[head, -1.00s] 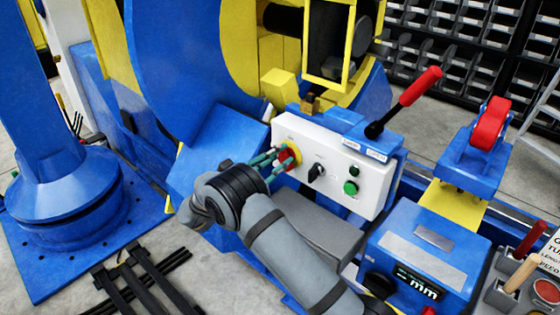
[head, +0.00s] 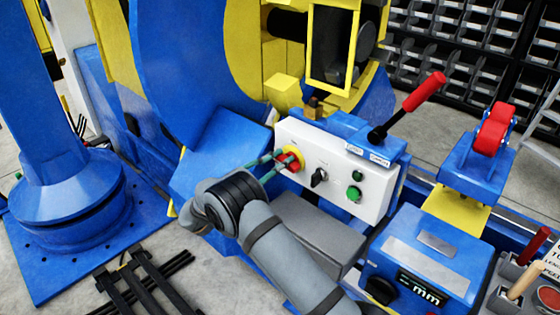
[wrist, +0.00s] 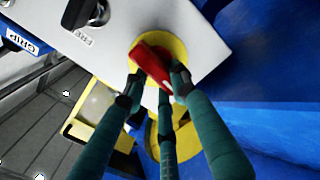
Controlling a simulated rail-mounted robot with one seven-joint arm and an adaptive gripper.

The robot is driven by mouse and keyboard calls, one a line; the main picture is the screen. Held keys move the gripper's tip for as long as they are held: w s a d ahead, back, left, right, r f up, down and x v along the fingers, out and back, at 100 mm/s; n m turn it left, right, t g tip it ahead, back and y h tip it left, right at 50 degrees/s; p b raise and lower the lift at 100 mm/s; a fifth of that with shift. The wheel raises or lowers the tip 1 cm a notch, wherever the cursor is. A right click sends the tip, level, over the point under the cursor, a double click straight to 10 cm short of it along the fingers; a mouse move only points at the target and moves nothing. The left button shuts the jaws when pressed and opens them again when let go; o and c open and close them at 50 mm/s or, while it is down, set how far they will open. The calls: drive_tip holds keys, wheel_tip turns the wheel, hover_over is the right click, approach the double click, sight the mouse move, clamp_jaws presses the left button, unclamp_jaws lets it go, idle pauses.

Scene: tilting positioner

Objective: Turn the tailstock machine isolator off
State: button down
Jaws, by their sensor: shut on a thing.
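The isolator is a red rotary handle (head: 289,157) on a round yellow plate at the left end of a white control panel (head: 325,190). In the wrist view the red handle (wrist: 150,64) lies diagonally, upper left to lower right, across the yellow plate (wrist: 176,45). My gripper (head: 280,160) reaches it from the front left. Its green fingers (wrist: 155,83) are shut on the handle, with tips on either side of it. The fingers hide part of the handle and the plate's lower edge.
To the right on the panel are a black selector knob (head: 319,177) and green buttons (head: 355,193). A red-handled lever (head: 424,92) stands above the panel. A grey block (head: 318,236) lies below it, beside my forearm. A blue box with a display (head: 425,260) stands at lower right.

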drive_tip(key=shift+f+n, duration=0.1)
drive_tip(key=shift+n, duration=0.4)
drive_tip(key=c, duration=1.4)
unclamp_jaws()
drive_tip(key=v, duration=1.2)
drive_tip(key=shift+w, duration=0.1)
drive_tip(key=x, duration=1.2)
